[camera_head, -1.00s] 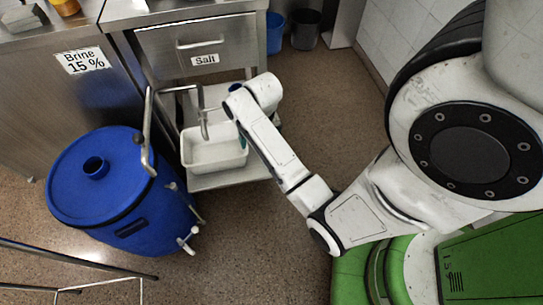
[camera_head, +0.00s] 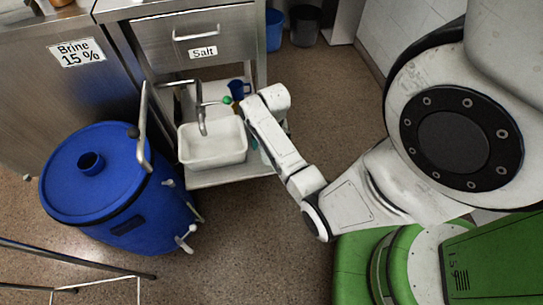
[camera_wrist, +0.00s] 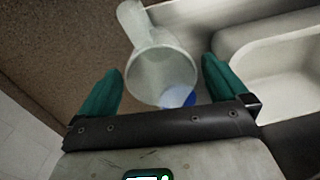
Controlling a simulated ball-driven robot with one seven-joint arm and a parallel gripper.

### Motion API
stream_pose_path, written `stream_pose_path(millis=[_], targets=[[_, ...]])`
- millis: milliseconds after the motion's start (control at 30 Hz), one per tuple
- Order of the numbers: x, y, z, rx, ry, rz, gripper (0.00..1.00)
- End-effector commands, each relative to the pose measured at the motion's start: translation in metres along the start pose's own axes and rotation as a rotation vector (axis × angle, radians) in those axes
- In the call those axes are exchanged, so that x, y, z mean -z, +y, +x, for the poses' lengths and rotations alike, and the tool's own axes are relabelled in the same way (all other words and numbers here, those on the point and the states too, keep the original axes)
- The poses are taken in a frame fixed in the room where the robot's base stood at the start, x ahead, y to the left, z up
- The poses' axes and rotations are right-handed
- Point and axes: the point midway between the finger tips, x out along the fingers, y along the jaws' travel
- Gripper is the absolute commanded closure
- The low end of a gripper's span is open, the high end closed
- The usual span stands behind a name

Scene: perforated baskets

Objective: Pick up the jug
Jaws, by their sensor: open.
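In the wrist view a pale grey, round-mouthed vessel (camera_wrist: 160,70), apparently the jug, lies between the fingertips of my gripper (camera_wrist: 162,84). A narrow part like a handle or tube sticks out at its top left. A blue patch (camera_wrist: 178,97) shows at its lower edge. My two green fingers are apart, one on each side of it, with gaps showing. A small blue jug-shaped vessel (camera_head: 238,88) stands at the back of the lower shelf.
A white basin (camera_head: 212,160) is left of my arm under a metal tap (camera_head: 201,120). A drawer unit (camera_head: 195,45) is above. A large blue barrel (camera_head: 110,190) stands left.

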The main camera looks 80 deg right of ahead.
Motion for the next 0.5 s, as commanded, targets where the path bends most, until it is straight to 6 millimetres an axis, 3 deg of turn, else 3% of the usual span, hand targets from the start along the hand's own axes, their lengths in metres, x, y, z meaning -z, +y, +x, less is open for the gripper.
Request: stream_pose_path(millis=[100,400,500], targets=[[-0.0002,0.0003,0.0149,0.0,-0.001,0.0,0.0],[0.0001,0.0,0.0181,0.001,0.002,0.0,0.0],[0.0,0.0,0.0181,0.001,0.001,0.0,0.09]])
